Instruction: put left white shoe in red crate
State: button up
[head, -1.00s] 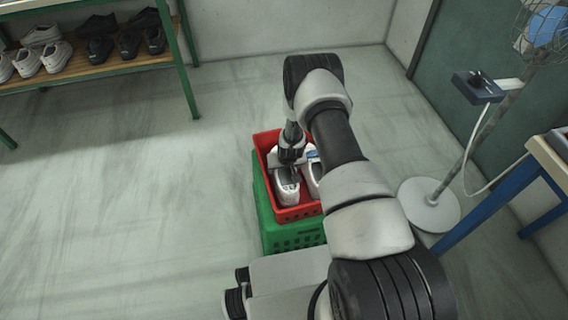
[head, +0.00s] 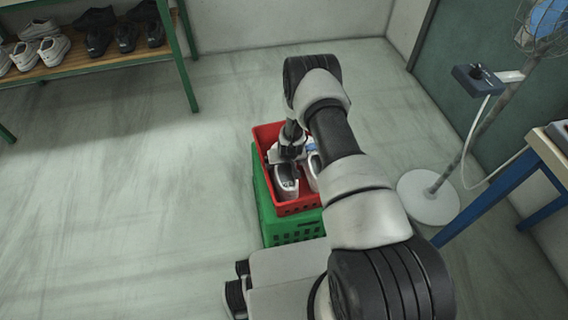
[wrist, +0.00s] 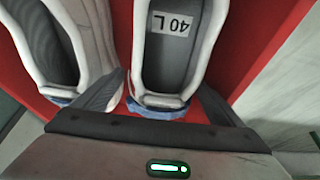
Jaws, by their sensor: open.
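The red crate (head: 303,207) holds two white shoes side by side. The left white shoe (wrist: 193,58), with a "40 L" label on its insole and a blue heel tab, lies in it beside one wall; in the head view it is the shoe at left (head: 286,184). My gripper (head: 290,148) is over the crate. In the wrist view my gripper (wrist: 162,98) is open, one finger on each side of this shoe's heel end, the left finger between the two shoes. Whether the fingers touch the shoe I cannot tell. My arm partly hides the crate.
The other white shoe (wrist: 60,45) is close to one finger. A green crate (head: 290,229) is under the red one. A fan stand (head: 430,200) and a blue-legged table (head: 490,205) stand at right. A shoe rack (head: 100,66) is at back left; the left floor is clear.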

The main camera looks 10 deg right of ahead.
jog(key=shift+s+a, duration=0.1)
jog(key=shift+a, duration=0.15)
jog(key=p+v, duration=0.5)
jog(key=v, duration=1.2)
jog(key=shift+d+r, duration=0.2)
jog(key=shift+r, duration=0.05)
jog(key=shift+r, duration=0.1)
